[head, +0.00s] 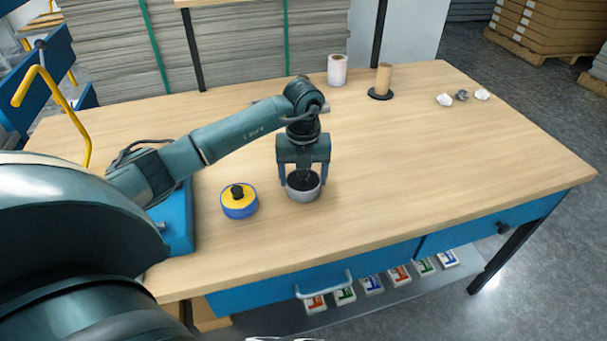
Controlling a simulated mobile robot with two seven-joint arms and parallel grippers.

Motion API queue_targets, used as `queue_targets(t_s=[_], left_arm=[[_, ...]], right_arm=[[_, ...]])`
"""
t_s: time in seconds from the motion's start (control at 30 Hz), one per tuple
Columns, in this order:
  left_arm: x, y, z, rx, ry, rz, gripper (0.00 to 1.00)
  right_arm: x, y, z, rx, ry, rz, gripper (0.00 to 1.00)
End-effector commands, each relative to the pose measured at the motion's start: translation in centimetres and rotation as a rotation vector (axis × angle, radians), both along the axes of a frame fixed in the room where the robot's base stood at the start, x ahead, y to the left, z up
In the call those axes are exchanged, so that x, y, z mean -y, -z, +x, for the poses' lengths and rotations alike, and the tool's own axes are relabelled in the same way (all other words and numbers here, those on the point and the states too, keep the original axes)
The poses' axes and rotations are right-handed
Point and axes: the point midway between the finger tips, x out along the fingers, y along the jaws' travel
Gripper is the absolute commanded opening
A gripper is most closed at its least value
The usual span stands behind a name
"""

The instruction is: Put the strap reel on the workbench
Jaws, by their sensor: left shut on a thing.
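My left gripper (303,177) points straight down over the front middle of the workbench (420,180). It is shut on a round grey reel with a dark centre (303,193), which I take to be the strap reel. The fingers reach down at its left and right sides and hide part of it. The reel is level, at or very close to the wooden top; I cannot tell whether it touches. My right gripper is not in view.
A blue and yellow round item with a black knob (239,201) stands just left of the reel. A pale roll (337,70), a brown roll on a black base (382,82) and small white pieces (444,99) are at the back. The right side of the top is clear.

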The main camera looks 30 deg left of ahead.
Motion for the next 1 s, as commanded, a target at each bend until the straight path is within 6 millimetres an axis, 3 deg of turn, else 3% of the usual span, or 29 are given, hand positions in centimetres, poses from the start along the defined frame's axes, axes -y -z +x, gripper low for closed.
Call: queue_targets(t_s=[0.37,0.4,0.6,0.87,1.0], left_arm=[[-0.1,0.6,0.1,0.003,-0.001,0.001,0.43],[-0.1,0.5,0.0,0.002,-0.001,0.001,0.75],[-0.1,0.5,0.0,0.002,-0.001,0.001,0.91],[-0.1,0.4,0.0,0.002,-0.001,0.001,0.93],[0.0,-0.6,0.1,0.004,0.0,0.001,0.93]], right_arm=[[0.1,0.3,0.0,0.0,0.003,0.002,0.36],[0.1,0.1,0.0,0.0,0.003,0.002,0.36],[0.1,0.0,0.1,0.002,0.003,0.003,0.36],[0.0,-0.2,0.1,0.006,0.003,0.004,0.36],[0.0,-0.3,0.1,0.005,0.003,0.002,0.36]])
